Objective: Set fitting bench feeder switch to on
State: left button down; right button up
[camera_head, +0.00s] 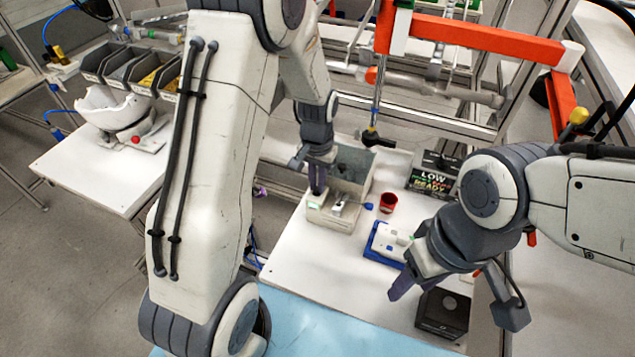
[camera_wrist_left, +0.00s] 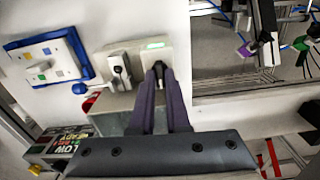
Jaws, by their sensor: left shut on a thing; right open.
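The fitting bench feeder is a beige box (camera_head: 328,215) on the white bench in the head view. Its green-lit panel (camera_wrist_left: 155,46) shows in the left wrist view beside a white slot with a small lever (camera_wrist_left: 120,66). My left gripper (camera_head: 318,190) reaches down onto the feeder's left part. In the left wrist view its purple fingers (camera_wrist_left: 160,72) are closed together on a small dark switch lever just below the green panel. The fingers hide most of the switch. My right gripper (camera_head: 445,290) is open over the bench's right part, apart from the feeder.
A red cup (camera_head: 388,202), a blue-and-white button unit (camera_head: 387,245) and a black sign box (camera_head: 433,172) stand right of the feeder. A dark box (camera_head: 442,313) lies below my right gripper. An orange frame (camera_head: 480,37) spans the back.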

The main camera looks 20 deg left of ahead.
pick_arm(q)
jog(key=shift+r+n, duration=0.1)
jog(key=shift+n, duration=0.3)
jog(key=c, duration=0.9)
grip_release()
jog(key=shift+r, duration=0.1)
notch_tip(320, 180, up, 10)
jog(key=b, duration=0.2)
jog(key=shift+b, duration=0.35)
jog(key=shift+r, duration=0.1)
